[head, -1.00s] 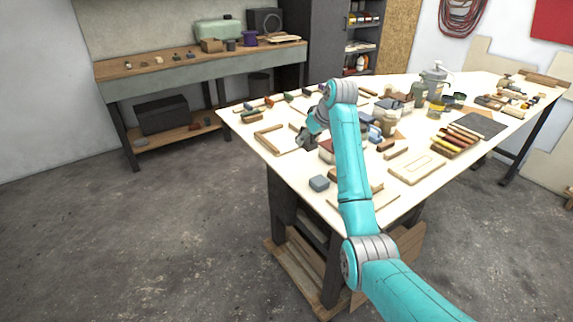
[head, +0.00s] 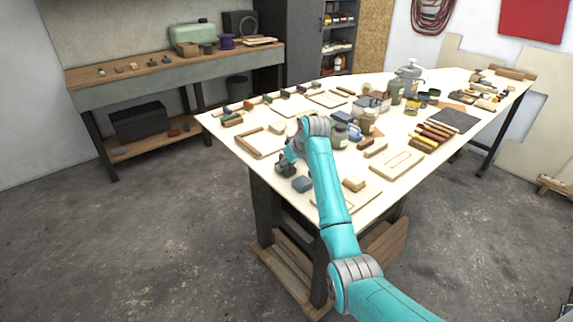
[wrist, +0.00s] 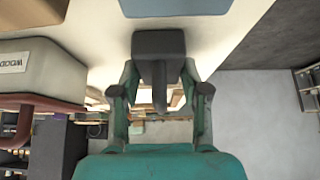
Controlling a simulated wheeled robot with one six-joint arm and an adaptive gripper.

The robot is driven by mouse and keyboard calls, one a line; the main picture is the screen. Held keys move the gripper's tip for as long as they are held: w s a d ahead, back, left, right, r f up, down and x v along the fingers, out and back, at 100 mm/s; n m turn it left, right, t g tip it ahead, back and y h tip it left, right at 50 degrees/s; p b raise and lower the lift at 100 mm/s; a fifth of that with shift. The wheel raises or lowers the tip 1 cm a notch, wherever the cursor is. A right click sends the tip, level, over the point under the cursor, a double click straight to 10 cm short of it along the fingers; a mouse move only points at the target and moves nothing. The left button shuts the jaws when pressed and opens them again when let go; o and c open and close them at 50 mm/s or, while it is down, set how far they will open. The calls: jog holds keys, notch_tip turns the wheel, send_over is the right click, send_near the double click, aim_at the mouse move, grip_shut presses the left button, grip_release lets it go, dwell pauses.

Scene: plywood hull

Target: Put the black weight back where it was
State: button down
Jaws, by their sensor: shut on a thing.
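The black weight (wrist: 158,45) is a dark block with a narrow stem, seen in the wrist view between my fingers. My gripper (wrist: 158,85) is shut on it. In the head view my gripper (head: 286,166) hangs over the left front edge area of the table (head: 250,165), just behind and left of a blue-grey block (head: 302,185). That block also shows in part at the top of the wrist view (wrist: 175,7). The weight is hard to tell apart from my dark fingers in the head view.
A light wooden block (head: 353,184) and a flat board (head: 397,164) lie to the right. A wooden frame (head: 258,143) lies behind my gripper. Jars (head: 368,120) and several small blocks crowd the middle. In the wrist view a box marked WOOD (wrist: 40,75) stands left.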

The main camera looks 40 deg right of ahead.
jog(key=c, duration=0.6)
grip_release()
jog(key=shift+f, duration=0.1)
jog(key=shift+s+r, duration=0.25)
jog(key=shift+r, duration=0.3)
jog(key=v, duration=1.1)
jog(key=shift+s+a, duration=0.1)
